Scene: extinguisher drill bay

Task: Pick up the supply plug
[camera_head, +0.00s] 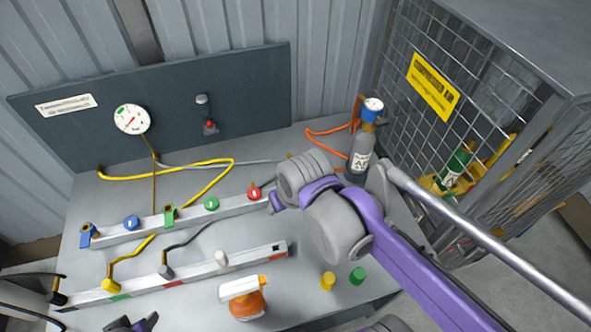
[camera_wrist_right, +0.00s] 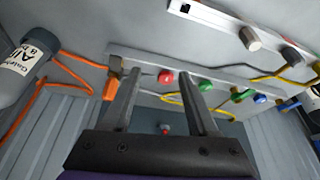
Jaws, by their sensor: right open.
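No part is marked as the supply plug, so I cannot tell for sure which it is. An orange fitting (camera_wrist_right: 111,88) on the orange hose (camera_wrist_right: 72,72) sits by the end of the rear rail in the right wrist view; my arm hides that end in the head view. My right gripper (camera_wrist_right: 160,73) is open and empty, its fingers pointing toward the rear rail, with the red knob (camera_wrist_right: 165,77) showing between them. The left finger appears close beside the orange fitting; contact is unclear. A dark and purple part of my left gripper (camera_head: 131,324) shows at the bottom edge, mostly cut off.
The rear rail (camera_head: 185,222) carries coloured knobs. The front rail (camera_head: 195,271) holds a yellow plug (camera_head: 107,283) and a grey plug (camera_head: 167,271). A grey cylinder (camera_head: 359,158), a spray bottle (camera_head: 245,298), two small caps (camera_head: 328,281) and a mesh cage (camera_head: 470,120) stand around.

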